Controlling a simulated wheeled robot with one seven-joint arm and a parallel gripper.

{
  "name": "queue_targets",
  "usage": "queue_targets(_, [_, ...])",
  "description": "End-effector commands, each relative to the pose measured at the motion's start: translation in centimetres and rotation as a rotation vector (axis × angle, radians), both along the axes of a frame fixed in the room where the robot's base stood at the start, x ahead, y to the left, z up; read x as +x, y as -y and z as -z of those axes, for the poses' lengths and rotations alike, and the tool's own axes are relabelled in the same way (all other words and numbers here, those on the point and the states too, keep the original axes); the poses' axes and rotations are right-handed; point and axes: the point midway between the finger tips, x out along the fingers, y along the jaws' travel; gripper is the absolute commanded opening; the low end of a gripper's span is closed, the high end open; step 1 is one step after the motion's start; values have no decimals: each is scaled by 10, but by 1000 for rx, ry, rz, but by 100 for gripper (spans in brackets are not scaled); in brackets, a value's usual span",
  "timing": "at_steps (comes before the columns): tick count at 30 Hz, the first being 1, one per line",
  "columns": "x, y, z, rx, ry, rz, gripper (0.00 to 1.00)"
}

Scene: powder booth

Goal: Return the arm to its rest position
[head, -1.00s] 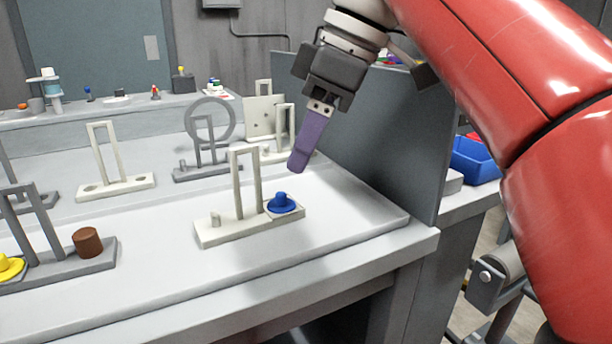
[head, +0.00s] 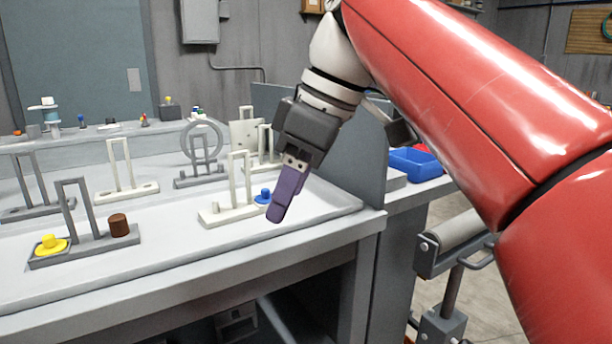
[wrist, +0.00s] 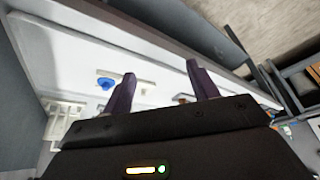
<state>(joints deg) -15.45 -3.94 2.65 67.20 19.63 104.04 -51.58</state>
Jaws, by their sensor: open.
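My gripper (head: 280,205) hangs from my red and white arm near the front right of the grey bench (head: 310,240). Its purple fingers point down. In the wrist view the two fingers (wrist: 160,88) stand apart with nothing between them. In the head view the fingers partly cover a blue peg-like piece (head: 263,196), which sits at the right end of a cream frame stand (head: 225,215). The blue piece also shows in the wrist view (wrist: 106,84), left of the fingers and apart from them.
A grey stand (head: 95,247) with a yellow piece (head: 50,244) and a brown cylinder (head: 118,225) is at the left. More stands are behind. A dark upright panel (head: 350,150) edges the bench's right side. A blue bin (head: 413,163) and a roller (head: 455,240) lie beyond it.

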Motion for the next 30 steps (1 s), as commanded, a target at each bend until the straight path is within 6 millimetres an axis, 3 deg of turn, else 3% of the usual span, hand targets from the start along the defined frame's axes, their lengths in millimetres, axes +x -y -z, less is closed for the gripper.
queue_targets(11, [-6, 44, 54, -8, -6, 385, 59])
queue_targets(14, [-13, 66, 83, -7, 0, 550, 59])
queue_targets(24, [-66, 150, 227, 35, 63, 1163, 59])
queue_targets(27, [-79, 163, 256, 51, 79, 1262, 59])
queue_targets(30, [-87, 169, 274, 64, 88, 1317, 59])
